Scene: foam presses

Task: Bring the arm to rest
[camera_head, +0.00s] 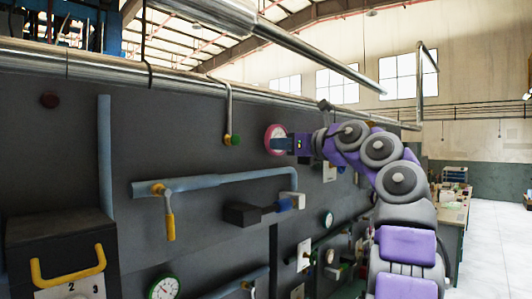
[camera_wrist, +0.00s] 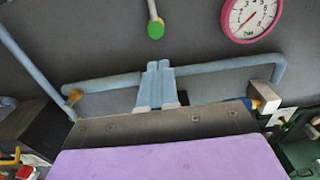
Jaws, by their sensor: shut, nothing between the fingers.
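My arm, purple and grey, is raised and reaches left from the right side of the head view. My gripper (camera_head: 281,144) is at its end, in front of the dark panel, close to a pink-rimmed gauge (camera_head: 272,134). In the wrist view my gripper's two light blue fingers (camera_wrist: 154,84) lie side by side, shut, with nothing between them. Behind them the wrist view shows a blue pipe (camera_wrist: 100,85). The pink gauge is at the upper right there (camera_wrist: 251,17).
The dark panel (camera_head: 180,130) carries a blue pipe with a yellow-handled valve (camera_head: 169,222), a green-tipped pipe (camera_head: 233,139) and a green-rimmed gauge (camera_head: 163,288). A black box with a yellow handle (camera_head: 68,268) stands at left. A workbench (camera_head: 452,215) and open floor (camera_head: 495,240) are at right.

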